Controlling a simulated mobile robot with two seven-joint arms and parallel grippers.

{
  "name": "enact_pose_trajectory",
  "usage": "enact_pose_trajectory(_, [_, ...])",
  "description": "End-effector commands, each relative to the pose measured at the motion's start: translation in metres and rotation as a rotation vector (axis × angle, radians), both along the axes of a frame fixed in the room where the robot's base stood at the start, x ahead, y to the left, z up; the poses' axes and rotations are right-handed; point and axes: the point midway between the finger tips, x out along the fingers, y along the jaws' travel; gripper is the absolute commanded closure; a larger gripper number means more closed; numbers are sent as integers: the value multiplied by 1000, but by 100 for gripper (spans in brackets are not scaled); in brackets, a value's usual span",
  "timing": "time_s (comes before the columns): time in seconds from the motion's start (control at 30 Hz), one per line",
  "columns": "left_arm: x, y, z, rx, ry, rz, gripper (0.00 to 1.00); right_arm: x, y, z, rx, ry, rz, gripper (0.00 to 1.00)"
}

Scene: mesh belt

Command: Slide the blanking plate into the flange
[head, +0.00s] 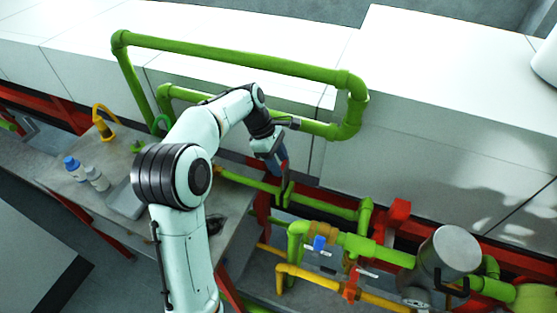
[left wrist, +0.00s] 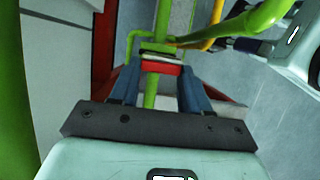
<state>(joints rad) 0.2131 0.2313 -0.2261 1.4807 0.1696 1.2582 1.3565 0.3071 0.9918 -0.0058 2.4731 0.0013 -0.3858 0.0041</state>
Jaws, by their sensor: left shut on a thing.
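My left gripper (head: 281,172) reaches down from the left arm to the green pipe run beside the bench. It also shows in the left wrist view (left wrist: 160,82), where its two blue fingers are shut on a red piece with a pale edge, which looks like the blanking plate (left wrist: 160,69). The green flange (left wrist: 160,48) appears just beyond the plate. In the head view the flange (head: 286,194) is close below the fingertips. I cannot tell whether the plate touches the flange or is inside its slot. My right gripper is not in view.
A grey bench (head: 62,181) at left holds a blue-capped bottle (head: 73,168), a white bottle (head: 96,179) and a yellow shackle-like item (head: 104,127). A large green pipe (head: 230,60) runs above. Yellow pipes (head: 315,278) and a grey cylinder (head: 452,250) stand at lower right.

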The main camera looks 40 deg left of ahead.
Motion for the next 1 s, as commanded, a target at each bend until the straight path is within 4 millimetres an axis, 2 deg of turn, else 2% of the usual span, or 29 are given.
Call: enact_pose_trajectory(1.0, [0,0,1,-1,0,0,89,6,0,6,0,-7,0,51])
